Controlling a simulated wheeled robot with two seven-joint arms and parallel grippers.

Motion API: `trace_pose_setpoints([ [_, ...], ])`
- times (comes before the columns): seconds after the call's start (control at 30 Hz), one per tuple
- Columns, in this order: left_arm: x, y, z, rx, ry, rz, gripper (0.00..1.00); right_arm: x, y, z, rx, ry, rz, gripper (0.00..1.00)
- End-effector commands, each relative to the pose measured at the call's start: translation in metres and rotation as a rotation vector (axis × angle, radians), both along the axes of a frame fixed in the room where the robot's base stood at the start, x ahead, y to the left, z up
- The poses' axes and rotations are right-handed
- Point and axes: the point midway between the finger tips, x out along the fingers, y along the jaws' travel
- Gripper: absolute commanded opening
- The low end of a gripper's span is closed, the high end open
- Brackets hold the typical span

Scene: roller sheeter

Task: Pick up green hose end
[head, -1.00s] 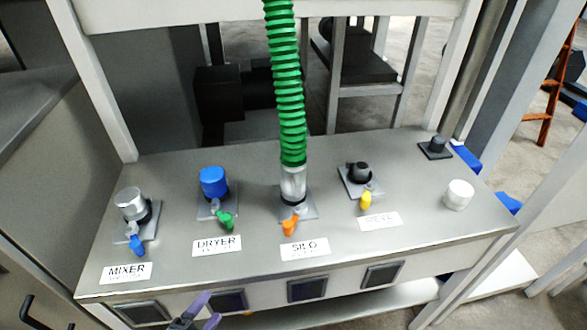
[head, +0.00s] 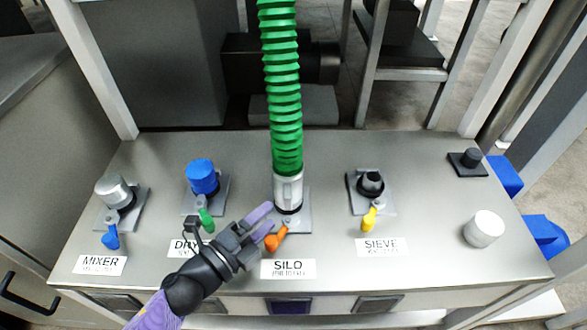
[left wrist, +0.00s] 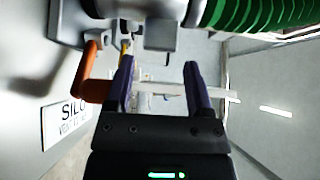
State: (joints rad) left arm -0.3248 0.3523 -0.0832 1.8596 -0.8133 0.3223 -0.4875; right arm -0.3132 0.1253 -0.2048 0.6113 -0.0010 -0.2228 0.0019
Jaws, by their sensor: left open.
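The green ribbed hose (head: 282,95) hangs down to the SILO port. Its end is a silver-grey coupling (head: 288,188), seated upright on the port's black collar. My left gripper (head: 263,221) is open and empty, just in front of and slightly left of the coupling, beside the orange lever (head: 276,239). In the left wrist view the purple fingers of my left gripper (left wrist: 158,72) are apart with nothing between them. The green hose (left wrist: 262,12) crosses the top of that view, beyond the fingertips. My right gripper is out of view.
The blue-capped DRYER port (head: 202,178) and silver-capped MIXER port (head: 114,191) stand to the left. The open SIEVE port (head: 370,184), with a yellow lever (head: 369,219), stands to the right. A loose white cap (head: 484,229) sits at the right. The panel between SILO and SIEVE is clear.

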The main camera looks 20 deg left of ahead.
Motion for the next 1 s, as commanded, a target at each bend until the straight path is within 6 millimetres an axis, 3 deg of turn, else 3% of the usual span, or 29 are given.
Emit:
trace_pose_setpoints([
  [0.3, 0.048, -0.026, 0.001, 0.000, -0.001, 0.001, 0.68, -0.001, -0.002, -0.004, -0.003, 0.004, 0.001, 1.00],
  [0.53, 0.050, -0.027, 0.001, 0.000, 0.001, 0.001, 0.68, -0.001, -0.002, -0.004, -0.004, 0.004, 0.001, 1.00],
  [0.83, 0.050, -0.027, 0.001, 0.000, 0.001, 0.001, 0.04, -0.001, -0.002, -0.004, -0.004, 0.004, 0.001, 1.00],
  [0.87, 0.050, -0.027, 0.001, 0.000, 0.001, 0.001, 0.00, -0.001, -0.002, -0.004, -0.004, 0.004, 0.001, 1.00],
  [1.0, 0.050, -0.027, 0.001, 0.000, 0.001, 0.001, 0.00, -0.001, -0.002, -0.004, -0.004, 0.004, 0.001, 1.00],
])
